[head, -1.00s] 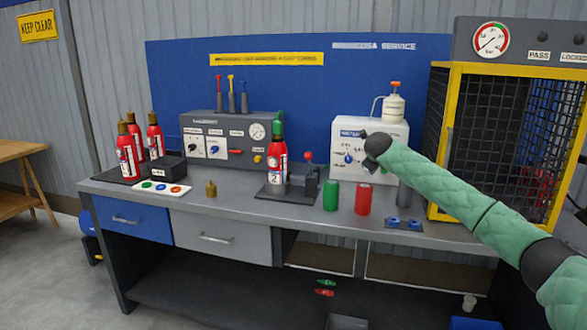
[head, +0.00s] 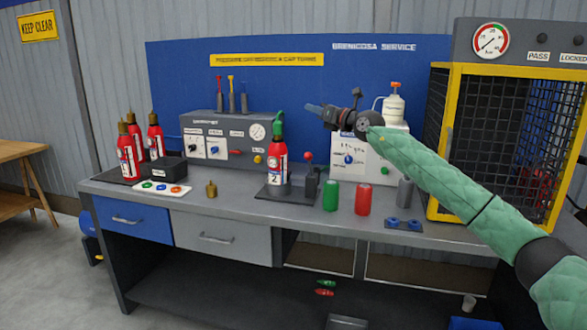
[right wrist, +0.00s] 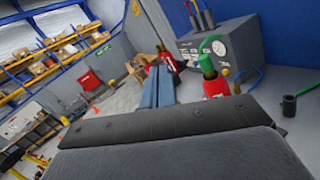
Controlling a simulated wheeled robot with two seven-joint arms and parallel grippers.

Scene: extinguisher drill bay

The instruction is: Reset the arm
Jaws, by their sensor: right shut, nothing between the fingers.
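My right arm, in a green quilted sleeve, comes in from the right in the head view. Its gripper (head: 312,107) is shut and empty, raised above the bench and pointing left, in front of the blue back panel. In the right wrist view the blue fingers (right wrist: 152,88) lie together with nothing between them. Below and left of it, a red extinguisher (head: 277,160) with a green top stands upright on a dark stand, apart from the gripper; it also shows in the right wrist view (right wrist: 214,86). My left gripper is not in view.
A yellow-framed mesh cage (head: 434,140) stands at the bench's right end, close to my arm. A white box (head: 384,165) with a bottle on top is behind my wrist. Green (head: 330,196) and red (head: 362,199) cylinders stand at the front. Several extinguishers (head: 126,158) stand far left.

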